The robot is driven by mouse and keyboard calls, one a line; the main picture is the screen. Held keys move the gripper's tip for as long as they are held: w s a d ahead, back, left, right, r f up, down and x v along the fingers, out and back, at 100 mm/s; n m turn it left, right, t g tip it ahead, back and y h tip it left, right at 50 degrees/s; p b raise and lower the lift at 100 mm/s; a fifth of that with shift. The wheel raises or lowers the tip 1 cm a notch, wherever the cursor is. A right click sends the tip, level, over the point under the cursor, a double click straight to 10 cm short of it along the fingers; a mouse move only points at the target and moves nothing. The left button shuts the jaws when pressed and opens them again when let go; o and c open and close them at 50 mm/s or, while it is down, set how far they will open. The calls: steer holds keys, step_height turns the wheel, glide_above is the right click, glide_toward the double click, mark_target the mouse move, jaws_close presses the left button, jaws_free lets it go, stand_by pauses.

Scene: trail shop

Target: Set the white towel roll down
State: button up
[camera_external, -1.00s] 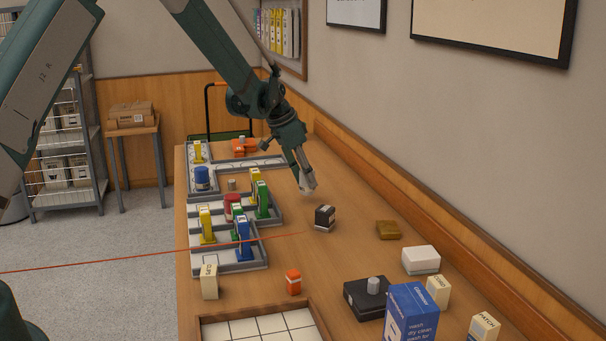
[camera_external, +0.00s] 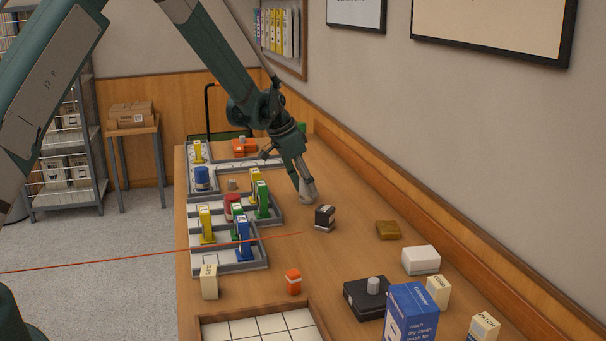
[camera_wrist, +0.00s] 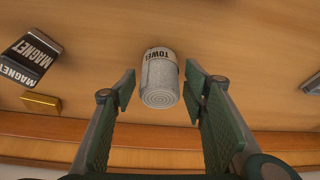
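The white towel roll (camera_wrist: 161,85) shows in the wrist view with its TOWEL label and spiral end. It lies between and just beyond the fingertips of my gripper (camera_wrist: 158,82), with a narrow gap on each side, so the gripper looks open. In the external view the roll (camera_external: 308,197) is at the tip of my gripper (camera_external: 305,184), low at the wooden table (camera_external: 280,270) and appears to rest on it. The fingers partly hide it there.
A black-and-white magnet box (camera_external: 325,218) stands just in front of the roll; it also shows in the wrist view (camera_wrist: 30,58). A gold block (camera_external: 388,230) and white box (camera_external: 421,260) lie to the right. Grey trays (camera_external: 240,268) with several colored items line the left.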

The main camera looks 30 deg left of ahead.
steer(key=shift+r, duration=0.15)
steer(key=p+v, duration=0.1)
steer(key=v, duration=1.1)
stand_by(0.3)
stand_by(0.6)
steer(key=s+d+r+n+t+y, duration=0.15)
steer(key=s+r+n, duration=0.25)
steer(key=s+r, duration=1.9)
steer(key=s+f+n+t+y, duration=0.1)
steer(key=s+f+n+t, duration=0.1)
steer(key=s, duration=3)
steer(key=shift+a+f+n, duration=0.4)
steer(key=shift+a+n, duration=0.05)
steer(key=shift+n, duration=0.35)
